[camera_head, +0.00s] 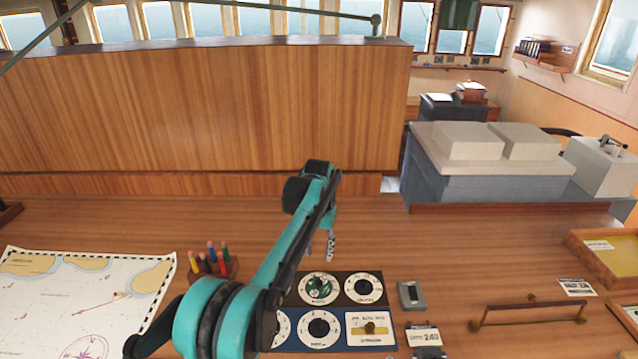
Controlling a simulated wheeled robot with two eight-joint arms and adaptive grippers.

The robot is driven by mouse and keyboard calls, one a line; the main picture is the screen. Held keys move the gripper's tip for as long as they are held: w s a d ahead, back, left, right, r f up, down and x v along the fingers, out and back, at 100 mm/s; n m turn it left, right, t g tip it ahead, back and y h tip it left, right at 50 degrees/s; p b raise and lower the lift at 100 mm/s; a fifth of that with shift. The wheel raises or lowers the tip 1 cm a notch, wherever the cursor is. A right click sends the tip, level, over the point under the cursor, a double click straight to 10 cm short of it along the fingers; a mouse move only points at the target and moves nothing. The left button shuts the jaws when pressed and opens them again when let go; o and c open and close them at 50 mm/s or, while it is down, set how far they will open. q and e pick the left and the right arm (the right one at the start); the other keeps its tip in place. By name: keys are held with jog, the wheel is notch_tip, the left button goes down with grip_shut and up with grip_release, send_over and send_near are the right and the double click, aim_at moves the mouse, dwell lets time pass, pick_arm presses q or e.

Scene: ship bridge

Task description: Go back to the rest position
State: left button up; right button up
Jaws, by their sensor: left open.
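My left gripper (320,246) hangs from the teal and black arm that reaches up from the bottom centre of the head view. Its fingers point down and are apart, with nothing between them. It is above the wooden desk, just behind the panel of round dials (319,327). The arm hides part of the panel's left side. My right gripper is not in view.
A chart (85,300) lies at the left, beside a holder of coloured pencils (213,262). A grey device (411,295), a brass rail (530,314) and a wooden tray (605,262) are at the right. A wooden partition (200,110) rises behind. The desk's middle right is clear.

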pick_arm(q)
jog(key=s+a+r+n+t+b, duration=0.2)
jog(key=s+a+r+t+b, duration=0.15)
jog(key=s+a, duration=0.9)
jog(key=s+a+f+t+b, duration=0.1)
jog(key=s+f, duration=0.2)
jog(key=s, duration=0.3)
jog(key=s+a+f+n+t+b, duration=0.1)
jog(key=s+a+f+b, duration=0.1)
jog(key=s+f, duration=0.2)
jog(key=s+a+f+t+b, duration=0.1)
jog(key=s+f, duration=0.3)
jog(key=s, duration=0.6)
jog(key=shift+s+a+n+t, duration=0.15)
jog(key=shift+a+n+t, duration=0.25)
jog(key=shift+a, duration=0.2)
